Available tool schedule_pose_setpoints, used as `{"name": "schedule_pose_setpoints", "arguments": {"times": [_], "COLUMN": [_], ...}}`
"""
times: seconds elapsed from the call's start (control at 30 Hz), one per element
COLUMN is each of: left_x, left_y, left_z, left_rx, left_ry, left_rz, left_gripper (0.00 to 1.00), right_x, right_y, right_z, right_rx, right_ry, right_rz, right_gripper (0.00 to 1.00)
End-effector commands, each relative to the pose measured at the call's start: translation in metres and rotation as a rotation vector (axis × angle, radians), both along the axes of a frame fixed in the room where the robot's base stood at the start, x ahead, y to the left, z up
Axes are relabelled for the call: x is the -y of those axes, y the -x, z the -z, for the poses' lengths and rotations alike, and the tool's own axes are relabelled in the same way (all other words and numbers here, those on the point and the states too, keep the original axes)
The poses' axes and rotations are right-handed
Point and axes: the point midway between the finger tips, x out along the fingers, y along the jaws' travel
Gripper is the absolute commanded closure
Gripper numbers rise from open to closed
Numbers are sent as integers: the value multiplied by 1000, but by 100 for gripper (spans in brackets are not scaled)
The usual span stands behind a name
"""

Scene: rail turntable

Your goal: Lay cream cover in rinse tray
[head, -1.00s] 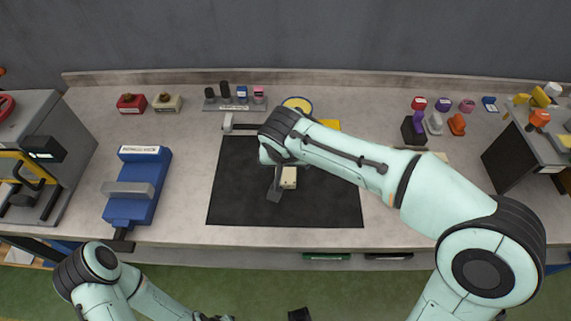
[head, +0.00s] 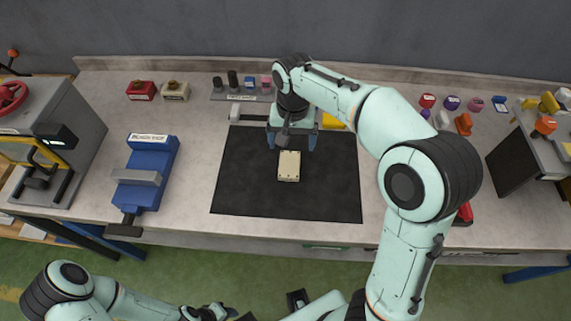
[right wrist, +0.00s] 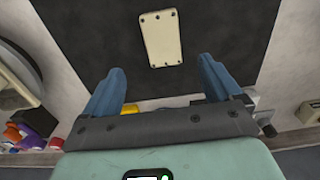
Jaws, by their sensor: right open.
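The cream cover (head: 289,166), a flat plate with small dark screws near its edges, lies on the black mat (head: 240,195) in the head view. It also shows in the right wrist view (right wrist: 161,38), just beyond the fingertips. My right gripper (head: 292,143) is open and empty, with its blue fingers at the far side of the cover and apart from it. In the right wrist view the gripper (right wrist: 161,72) has nothing between its fingers. My left gripper (head: 215,312) is at the bottom edge, and its jaws are unclear. I cannot pick out a rinse tray.
A blue vise-like fixture (head: 145,175) stands left of the mat. Red (head: 141,90) and cream (head: 175,91) blocks and a small rack (head: 240,96) stand at the back. Several coloured knobs (head: 452,103) are at the back right. The mat's front is clear.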

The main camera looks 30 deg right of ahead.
Motion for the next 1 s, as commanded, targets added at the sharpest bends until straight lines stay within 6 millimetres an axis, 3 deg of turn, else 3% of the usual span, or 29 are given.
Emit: {"name": "schedule_pose_setpoints", "arguments": {"times": [0.1, 0.37, 0.63, 0.97, 1.0], "left_x": [0, 0, 0, 0, 0], "left_y": [3, 5, 7, 7, 7], "left_z": [6, 8, 13, 14, 14], "left_rx": [-4, -6, -8, -9, -9], "left_ry": [0, 0, -1, 0, 0], "left_rz": [0, 0, 0, 0, 0], "left_gripper": [57, 57, 57, 57, 57], "right_x": [0, -1, -5, -5, -5], "right_y": [1, 0, 0, -1, -1], "right_z": [25, 45, 83, 92, 92], "right_rx": [-3, -1, -2, 2, 2], "right_ry": [2, 1, 2, 0, 0], "right_rz": [-1, 0, 0, -1, -1], "right_gripper": [8, 8, 8, 8, 15]}}
